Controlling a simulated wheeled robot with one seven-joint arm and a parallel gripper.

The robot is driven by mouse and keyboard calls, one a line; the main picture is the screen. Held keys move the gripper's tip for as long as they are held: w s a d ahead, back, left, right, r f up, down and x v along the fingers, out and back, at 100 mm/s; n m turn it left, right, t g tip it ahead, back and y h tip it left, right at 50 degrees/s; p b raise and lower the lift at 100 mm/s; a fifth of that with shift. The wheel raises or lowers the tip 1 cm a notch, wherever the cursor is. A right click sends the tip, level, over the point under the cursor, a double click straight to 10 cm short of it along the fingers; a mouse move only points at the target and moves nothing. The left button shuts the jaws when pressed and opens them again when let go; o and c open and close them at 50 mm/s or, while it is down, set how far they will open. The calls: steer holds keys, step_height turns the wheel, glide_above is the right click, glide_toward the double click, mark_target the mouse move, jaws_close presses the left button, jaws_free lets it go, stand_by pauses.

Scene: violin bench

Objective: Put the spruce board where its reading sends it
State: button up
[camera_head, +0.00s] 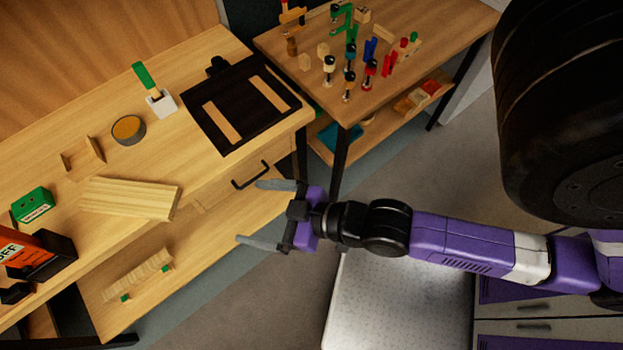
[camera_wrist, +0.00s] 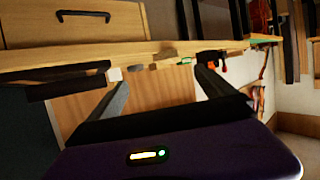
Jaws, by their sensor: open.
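The spruce board (camera_head: 130,198) is a pale, grained slab lying on the left wooden bench, near its front edge in the head view. A green box with a label (camera_head: 33,205) and a black and orange device (camera_head: 40,254) stand to its left; their readings are too small to tell. My gripper (camera_head: 248,213) is open and empty, in front of the bench and right of the board, apart from it. In the wrist view, the open fingers (camera_wrist: 160,88) point toward the bench edge with nothing between them.
A drawer with a black handle (camera_head: 250,174) faces me. A second table (camera_head: 430,50) carries several clamps.

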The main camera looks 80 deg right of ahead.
steer(key=shift+o, duration=0.5)
steer(key=s+a+r+t, duration=0.1)
steer(key=s+r, duration=0.7)
steer(key=s, duration=0.4)
steer(key=shift+a, duration=0.25)
